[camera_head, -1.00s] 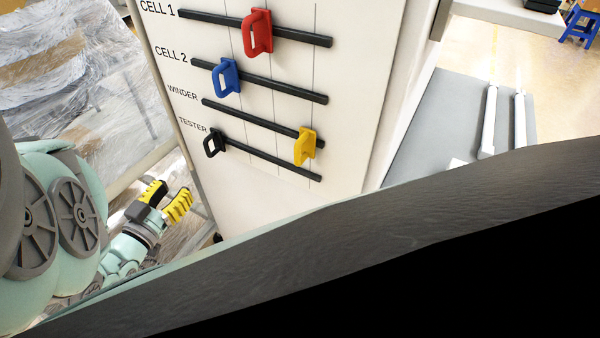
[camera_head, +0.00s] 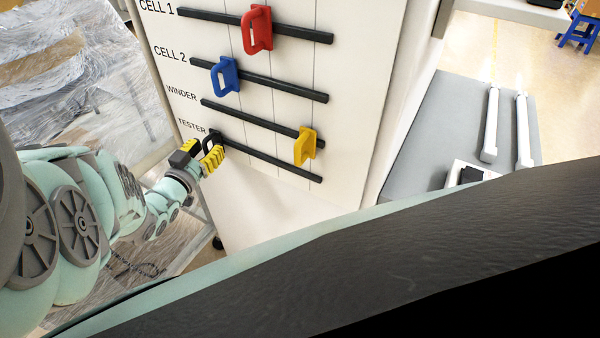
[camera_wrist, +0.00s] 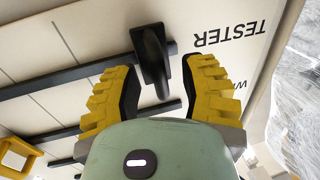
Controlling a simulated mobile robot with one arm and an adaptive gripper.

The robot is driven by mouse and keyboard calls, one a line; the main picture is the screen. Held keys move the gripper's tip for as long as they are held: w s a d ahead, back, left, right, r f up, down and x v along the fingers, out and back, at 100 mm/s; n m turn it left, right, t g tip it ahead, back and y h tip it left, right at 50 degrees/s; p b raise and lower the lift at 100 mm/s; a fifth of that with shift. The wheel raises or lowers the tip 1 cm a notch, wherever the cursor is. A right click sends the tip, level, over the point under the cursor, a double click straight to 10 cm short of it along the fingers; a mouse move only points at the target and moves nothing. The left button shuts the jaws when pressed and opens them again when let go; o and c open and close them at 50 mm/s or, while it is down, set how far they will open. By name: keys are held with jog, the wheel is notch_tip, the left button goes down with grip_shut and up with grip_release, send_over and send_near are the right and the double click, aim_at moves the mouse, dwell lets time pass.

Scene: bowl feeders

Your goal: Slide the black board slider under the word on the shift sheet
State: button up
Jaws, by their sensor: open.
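The black slider (camera_head: 213,138) sits at the left end of the lowest rail, labelled TESTER, on the white board (camera_head: 255,185). In the wrist view the black slider (camera_wrist: 151,60) stands between the two yellow fingers of my gripper (camera_wrist: 160,90), with gaps on both sides. My gripper (camera_head: 198,157) is open around the slider's handle and partly hides it in the head view. The TESTER rail (camera_head: 275,161) runs to the right from the slider. The shift sheet and its word cannot be made out in these views.
The red slider (camera_head: 257,30), blue slider (camera_head: 224,76) and yellow slider (camera_head: 305,146) sit on the rails above. Thin vertical lines cross the board. A grey table (camera_head: 425,135) stands at the right and a plastic-wrapped stack (camera_head: 75,75) at the left.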

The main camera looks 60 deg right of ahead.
jog(key=shift+o, duration=0.3)
jog(key=shift+d, duration=0.1)
grip_shut()
dwell(0.4)
